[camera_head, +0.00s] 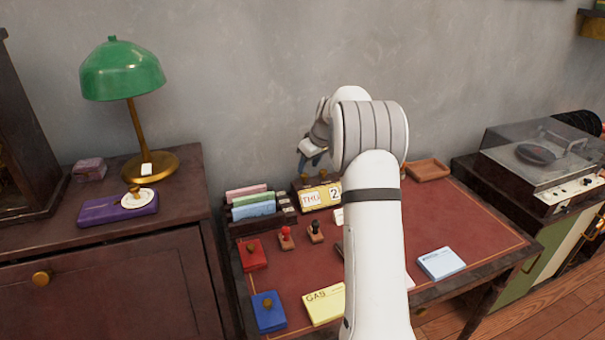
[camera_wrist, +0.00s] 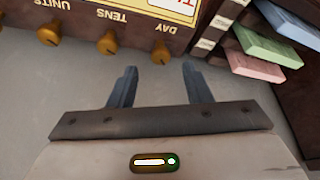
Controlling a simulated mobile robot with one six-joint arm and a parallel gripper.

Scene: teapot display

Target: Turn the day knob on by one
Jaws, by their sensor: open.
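The desk calendar (camera_head: 313,198) is yellow-faced in a dark wooden frame and shows THU and a 2 at the back of the red desk; part of it is hidden behind my arm. In the wrist view, which is upside down, its day knob (camera_wrist: 158,55) is a brass knob by the label DAY. The tens knob (camera_wrist: 107,43) and units knob (camera_wrist: 48,35) sit to the left of it. My gripper (camera_wrist: 158,74) is open and empty. The day knob lies just beyond the fingertips, in line with the gap between them. In the head view my gripper (camera_head: 310,162) hangs above the calendar.
A letter rack (camera_head: 243,222) with coloured envelopes stands close beside the calendar; it shows in the wrist view too (camera_wrist: 215,35). Two stamps (camera_head: 287,238) stand in front. The grey wall is close behind. A wooden tray (camera_head: 428,170) lies at the back right.

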